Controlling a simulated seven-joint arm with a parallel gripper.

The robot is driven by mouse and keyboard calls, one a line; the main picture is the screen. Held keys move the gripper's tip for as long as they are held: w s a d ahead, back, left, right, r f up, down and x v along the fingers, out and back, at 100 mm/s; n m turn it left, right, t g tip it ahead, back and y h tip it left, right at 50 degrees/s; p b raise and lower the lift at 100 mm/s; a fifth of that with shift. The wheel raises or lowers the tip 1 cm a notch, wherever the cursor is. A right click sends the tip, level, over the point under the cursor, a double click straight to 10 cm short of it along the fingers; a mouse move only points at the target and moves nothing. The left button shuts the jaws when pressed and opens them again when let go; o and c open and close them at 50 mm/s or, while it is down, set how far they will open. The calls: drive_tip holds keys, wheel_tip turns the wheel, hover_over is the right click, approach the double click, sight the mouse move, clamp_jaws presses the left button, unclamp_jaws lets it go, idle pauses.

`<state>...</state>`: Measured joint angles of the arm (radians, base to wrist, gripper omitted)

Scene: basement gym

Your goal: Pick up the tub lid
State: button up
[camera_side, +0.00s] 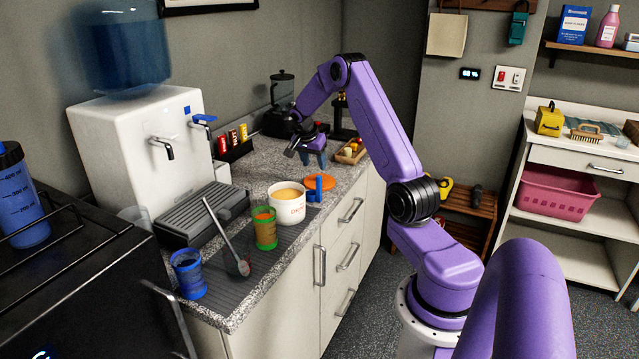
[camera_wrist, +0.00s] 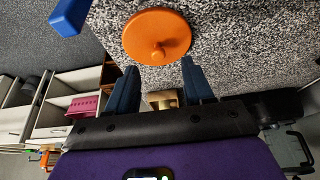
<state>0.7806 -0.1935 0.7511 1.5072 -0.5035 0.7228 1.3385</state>
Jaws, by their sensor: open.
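The tub lid (camera_side: 321,181) is a flat orange disc on the speckled counter, just behind the white tub (camera_side: 287,204). In the wrist view the orange lid (camera_wrist: 157,37) shows with a small round knob on its face. My gripper (camera_side: 302,157) is above the counter, a little behind and left of the lid in the side view. In the wrist view my gripper (camera_wrist: 156,80) has its two blue fingers apart with nothing between them, and the lid lies beyond the fingertips. The tub is uncovered and holds something pale yellow.
A blue object (camera_side: 316,188) stands close by the lid's near side; a blue piece (camera_wrist: 70,16) also shows in the wrist view. A green cup (camera_side: 264,228), a grey scoop (camera_side: 228,241) and a blue cup (camera_side: 188,275) are nearer. A wooden tray (camera_side: 351,152) sits behind.

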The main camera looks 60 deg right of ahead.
drive_tip(key=shift+s+d+x, duration=0.1)
drive_tip(key=shift+d+x, duration=0.05)
drive_tip(key=shift+x, duration=1.4)
drive_tip(key=shift+s+d+x, duration=0.1)
drive_tip(key=shift+x, duration=1.5)
drive_tip(key=shift+r, duration=0.15)
clamp_jaws()
